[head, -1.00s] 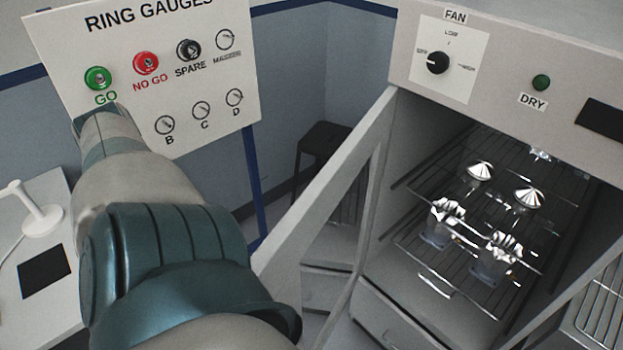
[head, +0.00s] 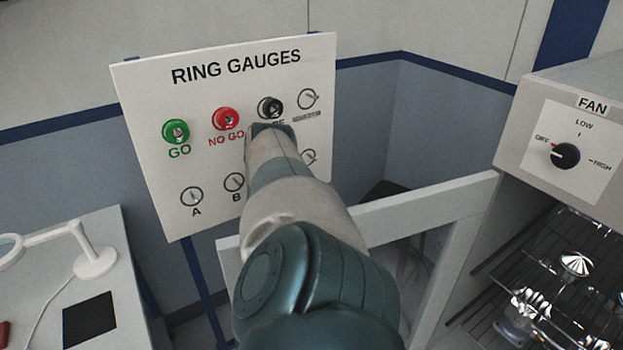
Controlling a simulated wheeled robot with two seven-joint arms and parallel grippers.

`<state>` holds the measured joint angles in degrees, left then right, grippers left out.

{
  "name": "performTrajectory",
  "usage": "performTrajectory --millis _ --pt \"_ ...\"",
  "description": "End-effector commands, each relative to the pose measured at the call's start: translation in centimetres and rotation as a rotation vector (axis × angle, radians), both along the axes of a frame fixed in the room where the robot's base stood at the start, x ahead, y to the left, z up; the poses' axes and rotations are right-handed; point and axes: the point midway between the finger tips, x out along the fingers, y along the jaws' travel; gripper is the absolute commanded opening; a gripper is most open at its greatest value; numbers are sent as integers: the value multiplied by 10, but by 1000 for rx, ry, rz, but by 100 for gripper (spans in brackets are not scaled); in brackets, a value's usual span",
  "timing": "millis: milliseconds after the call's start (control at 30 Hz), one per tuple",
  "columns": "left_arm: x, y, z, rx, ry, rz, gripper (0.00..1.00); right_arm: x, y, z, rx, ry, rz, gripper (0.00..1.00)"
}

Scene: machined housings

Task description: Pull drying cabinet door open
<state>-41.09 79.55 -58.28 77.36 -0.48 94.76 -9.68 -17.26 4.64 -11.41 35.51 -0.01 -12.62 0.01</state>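The drying cabinet stands at the right edge of the head view, with its fan panel (head: 575,160) on top and only part of its inside showing. Its door (head: 468,225), a pale frame with a window, stands wide open and reaches left from the cabinet's left side. My arm comes up from the bottom middle and covers part of the door. No gripper fingers show. I cannot tell whether anything touches the door. My other arm is not in view.
A ring gauge board (head: 225,85) on blue posts stands behind my arm, which overlaps its lower right part. Metal parts (head: 575,264) stand on the wire shelf inside the cabinet. A pale table (head: 120,250) with a white lamp (head: 95,262) is at left.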

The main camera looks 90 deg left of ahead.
Motion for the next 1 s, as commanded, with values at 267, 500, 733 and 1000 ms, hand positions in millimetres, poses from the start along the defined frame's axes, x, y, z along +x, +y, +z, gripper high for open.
performTrajectory --millis 267,500,733,1000 --pt "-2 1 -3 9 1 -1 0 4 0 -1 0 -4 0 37" --pt "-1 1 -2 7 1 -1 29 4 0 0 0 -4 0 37" --pt "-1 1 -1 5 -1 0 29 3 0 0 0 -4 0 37" --pt "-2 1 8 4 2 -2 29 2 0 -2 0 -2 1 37"
